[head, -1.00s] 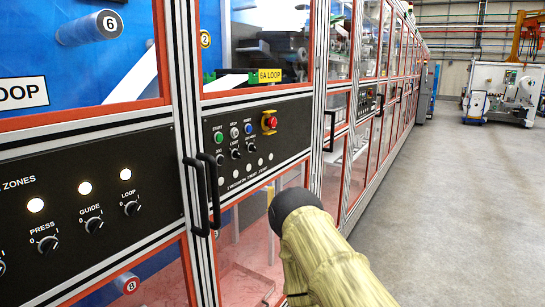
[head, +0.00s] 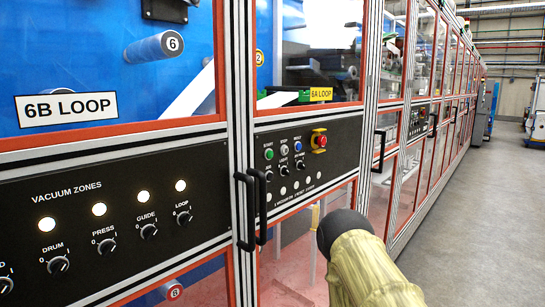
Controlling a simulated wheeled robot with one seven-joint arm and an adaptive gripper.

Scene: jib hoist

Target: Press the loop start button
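The loop control panel (head: 335,147) is a black plate on the machine front under the yellow "6A LOOP" label (head: 320,94). Its green START button (head: 269,154) is at the upper left, beside a grey STOP button (head: 284,150) and a blue button (head: 298,146). A red emergency stop (head: 320,141) on a yellow plate is at the right. My arm, in a tan sleeve with a dark round joint, rises from the lower right, below and right of the panel. My gripper's fingers do not show.
Black door handles (head: 250,210) stand out just left of the panel. Further left is the vacuum zones panel (head: 110,215) with knobs and lit lamps, under the "6B LOOP" sign (head: 66,107). Grey floor (head: 480,220) is clear on the right.

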